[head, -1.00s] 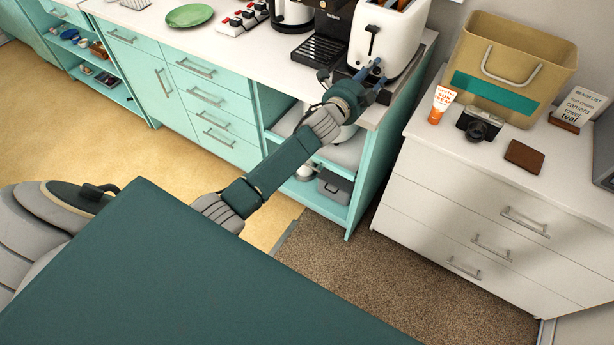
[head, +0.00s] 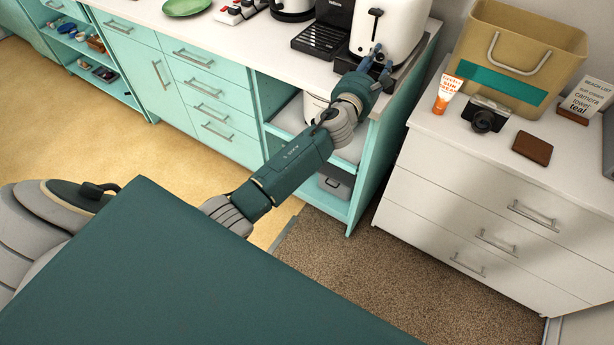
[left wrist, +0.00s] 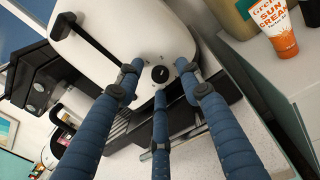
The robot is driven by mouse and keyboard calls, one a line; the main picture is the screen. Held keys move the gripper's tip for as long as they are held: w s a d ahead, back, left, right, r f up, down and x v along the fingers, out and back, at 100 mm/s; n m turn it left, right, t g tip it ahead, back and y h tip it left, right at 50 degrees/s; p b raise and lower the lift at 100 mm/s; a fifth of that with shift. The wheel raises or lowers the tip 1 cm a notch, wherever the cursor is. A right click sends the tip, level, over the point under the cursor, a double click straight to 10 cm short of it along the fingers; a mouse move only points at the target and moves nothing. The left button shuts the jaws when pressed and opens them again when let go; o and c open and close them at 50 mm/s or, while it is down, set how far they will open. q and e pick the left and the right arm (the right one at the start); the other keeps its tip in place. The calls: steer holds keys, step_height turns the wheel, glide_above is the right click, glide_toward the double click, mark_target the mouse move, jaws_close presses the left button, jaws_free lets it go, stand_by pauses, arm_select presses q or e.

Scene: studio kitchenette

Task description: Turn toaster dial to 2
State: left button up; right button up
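The white toaster (head: 398,30) stands at the right end of the counter. Its round black dial (left wrist: 160,74) with a small white mark shows on the toaster's lower face in the left wrist view; I cannot read any number there. My left gripper (left wrist: 160,76) has its three blue fingers spread around the dial, with gaps visible between fingertips and dial. Touch cannot be told. In the head view the left gripper (head: 377,57) is in front of the toaster and hides the dial. The toaster's black lever (left wrist: 66,26) is at the upper left in the wrist view. My right gripper is not in view.
A black coffee machine (head: 325,30) stands left of the toaster. On the white dresser (head: 470,180) at the right are a sun cream tube (head: 446,93), a camera (head: 485,114), a brown wallet (head: 532,149) and a tan basket (head: 560,45). A gap separates counter and dresser.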

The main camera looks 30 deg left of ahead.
arm_select(q)
steer(key=s, duration=1.1)
steer(key=s+a+f+n+g, duration=0.1)
steer(key=s+f+n+g, duration=0.3)
steer(key=s+f+n, duration=0.4)
steer(key=s+a+f+n+g+y, duration=0.1)
steer(key=s+f+n+g, duration=0.3)
steer(key=s+f+n, duration=0.3)
steer(key=shift+s+a+f+n+g+y, duration=0.35)
steer(key=shift+s+n, duration=2.3)
steer(key=shift+n, duration=1.95)
steer(key=shift+d, duration=0.1)
steer(key=shift+c, duration=0.5)
steer(key=shift+c, duration=0.9)
steer(key=w+d+r+m+t+p, duration=0.15)
steer(key=w+r+m+t, duration=0.3)
steer(key=w+r, duration=0.5)
steer(key=w+d+r+m+t, duration=0.35)
steer(key=w+r+m, duration=0.2)
steer(key=w, duration=0.65)
steer(key=shift+n+t, duration=0.25)
steer(key=shift+n, duration=0.25)
steer(key=w, duration=0.3)
steer(key=w+a, duration=0.1)
steer(key=w, duration=0.2)
steer(key=w+a, duration=0.1)
steer(key=w, duration=0.3)
steer(key=shift+a+r, duration=0.1)
steer(key=shift+r, duration=0.2)
